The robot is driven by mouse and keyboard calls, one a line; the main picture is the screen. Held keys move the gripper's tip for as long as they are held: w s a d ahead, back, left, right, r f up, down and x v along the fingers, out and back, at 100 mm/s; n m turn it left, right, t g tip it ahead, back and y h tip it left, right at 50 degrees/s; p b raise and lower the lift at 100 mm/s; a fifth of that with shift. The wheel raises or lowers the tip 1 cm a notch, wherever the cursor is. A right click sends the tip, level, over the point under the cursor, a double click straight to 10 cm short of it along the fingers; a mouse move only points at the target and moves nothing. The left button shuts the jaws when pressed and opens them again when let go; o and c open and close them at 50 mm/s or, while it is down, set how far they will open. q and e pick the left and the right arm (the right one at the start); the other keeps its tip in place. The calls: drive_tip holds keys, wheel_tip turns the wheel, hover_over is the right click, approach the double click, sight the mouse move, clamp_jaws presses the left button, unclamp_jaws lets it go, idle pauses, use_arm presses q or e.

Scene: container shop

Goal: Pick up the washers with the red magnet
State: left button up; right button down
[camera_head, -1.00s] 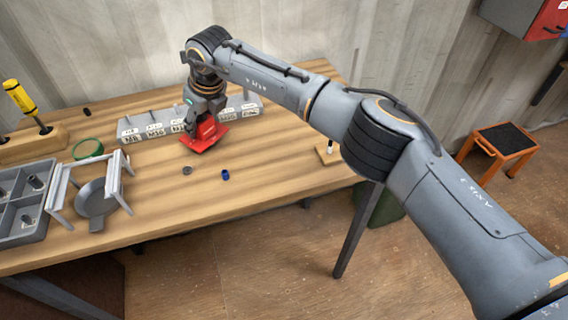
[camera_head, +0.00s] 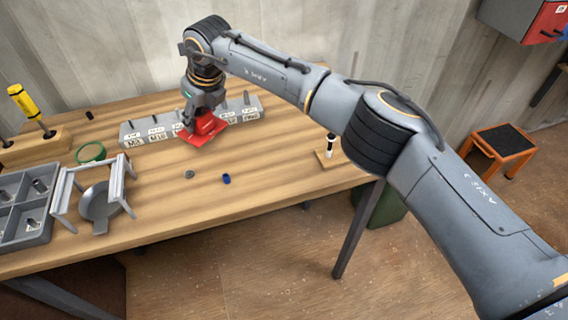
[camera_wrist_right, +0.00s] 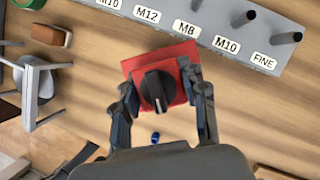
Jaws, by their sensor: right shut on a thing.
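The red magnet (camera_head: 204,134) is a square red plate with a block and a black knob (camera_wrist_right: 158,92) on top. My right gripper (camera_head: 206,108) is shut on the magnet, with one finger on each side of it in the right wrist view. The magnet is in front of the grey labelled rack; I cannot tell how high it is over the table. A small grey ring-like piece (camera_head: 189,174) lies on the table in front of it; I cannot tell if it is a washer. The magnet's underside is hidden. My left gripper is not in view.
The grey labelled rack (camera_head: 157,120) with upright pegs stands behind the magnet. A blue piece (camera_head: 226,179) lies in front. A white stand with a grey dish (camera_head: 97,207), a divided grey tray (camera_head: 37,236) and a green ring (camera_head: 90,152) are at left. The table's front middle is mostly clear.

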drive_tip(key=shift+r+p, duration=2.25)
drive_tip(key=shift+r, duration=2.3)
drive_tip(key=shift+s+a+f, duration=0.1)
drive_tip(key=s+a+b, duration=0.4)
drive_tip(key=s+b, duration=0.2)
drive_tip(key=s, duration=0.3)
drive_tip(key=shift+s, duration=0.25)
drive_tip(key=shift+d, duration=0.1)
